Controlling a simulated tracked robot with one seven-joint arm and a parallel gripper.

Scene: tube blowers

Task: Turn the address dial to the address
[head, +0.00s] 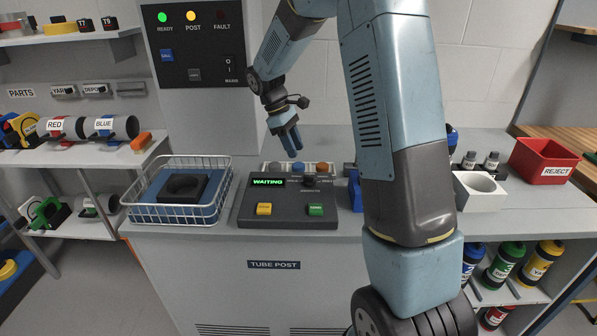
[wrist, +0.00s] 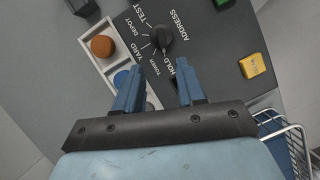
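The address dial (wrist: 161,36) is a round black knob on the dark console, ringed by the labels TEST, DEPOT, YARD, TOWER and HOLD, with ADDRESS printed beside it. I cannot tell which label it points to. In the head view the dial (head: 309,181) is small, right of the green WAITING display (head: 268,182). My gripper (head: 289,147) hangs above and behind the console, pointing down. In the wrist view my gripper (wrist: 157,80) has its two blue fingers apart with nothing between them, and the dial lies beyond the fingertips, not touched.
The console (head: 262,222) has a yellow button (head: 264,209) and a green button (head: 316,209). Grey, blue and orange round pieces sit in a tray behind it. A wire basket (head: 150,213) stands left; a white holder (head: 480,192) and red REJECT bin (head: 543,160) stand right.

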